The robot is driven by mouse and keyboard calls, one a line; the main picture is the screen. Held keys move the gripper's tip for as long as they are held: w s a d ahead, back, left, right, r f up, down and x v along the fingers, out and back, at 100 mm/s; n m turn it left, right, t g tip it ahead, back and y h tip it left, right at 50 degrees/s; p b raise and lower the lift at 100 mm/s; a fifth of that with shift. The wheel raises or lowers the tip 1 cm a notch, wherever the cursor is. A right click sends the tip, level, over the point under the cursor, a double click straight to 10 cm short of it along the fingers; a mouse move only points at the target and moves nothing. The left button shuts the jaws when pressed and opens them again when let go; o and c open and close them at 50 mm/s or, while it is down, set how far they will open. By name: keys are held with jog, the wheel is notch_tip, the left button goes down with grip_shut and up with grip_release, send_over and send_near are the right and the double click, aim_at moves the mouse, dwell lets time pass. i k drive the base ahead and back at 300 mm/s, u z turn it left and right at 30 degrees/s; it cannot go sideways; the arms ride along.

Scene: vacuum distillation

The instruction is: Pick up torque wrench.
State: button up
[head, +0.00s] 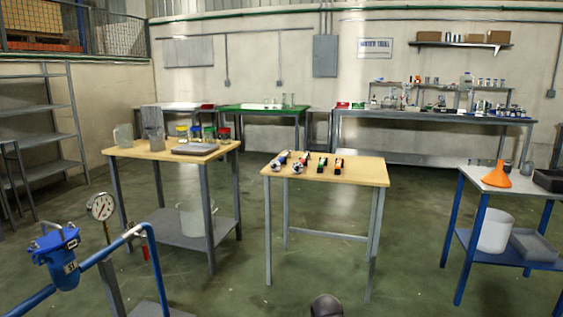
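My gripper's fingers do not show; only a dark rounded part, perhaps of my arm, shows at the bottom edge.
A left table (128,151) holds jars and a grey device. A blue-legged table (480,178) with an orange funnel (497,176) stands right. Blue piping with a gauge (101,207) is at front left. Green floor is open around the middle table.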

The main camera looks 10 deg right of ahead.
aim_at(287, 153)
jog(key=u, duration=0.05)
jog(key=i, duration=0.9)
jog(key=z, duration=0.05)
